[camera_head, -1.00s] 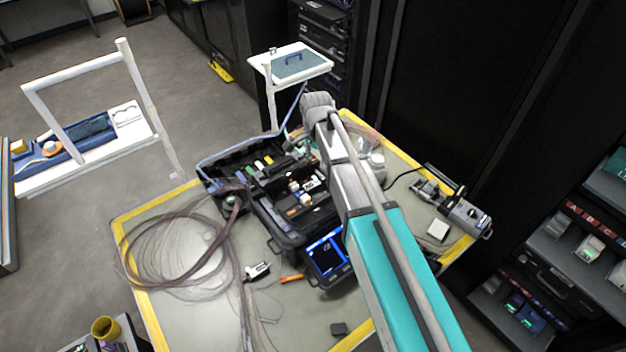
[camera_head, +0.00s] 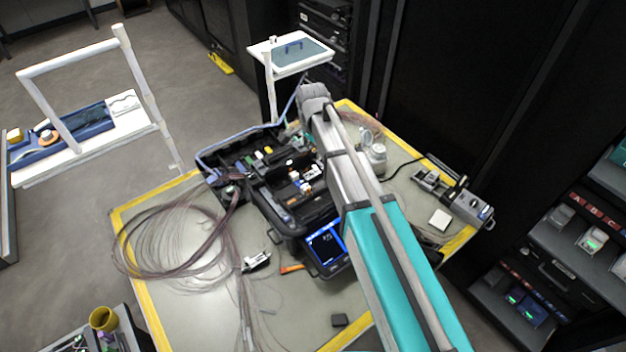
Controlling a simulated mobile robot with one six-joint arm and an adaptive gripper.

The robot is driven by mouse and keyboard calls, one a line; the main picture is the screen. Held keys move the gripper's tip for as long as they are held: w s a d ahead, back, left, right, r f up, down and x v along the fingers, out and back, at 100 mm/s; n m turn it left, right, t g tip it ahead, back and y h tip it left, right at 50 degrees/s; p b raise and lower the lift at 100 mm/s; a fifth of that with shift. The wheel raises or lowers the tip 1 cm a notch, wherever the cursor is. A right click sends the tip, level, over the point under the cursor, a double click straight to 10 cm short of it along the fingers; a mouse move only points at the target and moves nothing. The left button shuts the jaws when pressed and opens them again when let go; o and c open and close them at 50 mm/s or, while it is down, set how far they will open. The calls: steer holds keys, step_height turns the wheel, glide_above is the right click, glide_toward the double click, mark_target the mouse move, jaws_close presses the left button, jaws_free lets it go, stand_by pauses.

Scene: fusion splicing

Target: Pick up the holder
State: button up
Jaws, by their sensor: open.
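A small white-and-black piece (camera_head: 256,262), which may be the holder, lies on the work table (camera_head: 190,305) left of the splicer's lit screen. I cannot tell for certain that it is the holder. My arm reaches from the bottom right over the table, and its far joint is above the back of the open black case (camera_head: 285,215). My gripper's fingers do not show; they seem hidden behind or below my arm. I see nothing held.
Looped thin cables (camera_head: 175,245) cover the table's left side. An orange tool (camera_head: 292,268) and a small dark block (camera_head: 339,320) lie near the front. A grey device (camera_head: 467,208) stands at the right edge, a white bottle (camera_head: 377,157) behind my arm. Dark cabinets stand behind.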

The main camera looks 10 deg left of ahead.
steer(key=b, duration=0.6)
glide_above(312, 173)
steer(key=shift+s+f, duration=0.1)
steer(key=shift+f, duration=2.95)
steer(key=shift+f+b, duration=2.35)
steer(key=shift+f, duration=0.25)
steer(key=shift+c, duration=0.2)
jaws_close()
steer(key=shift+r, duration=0.2)
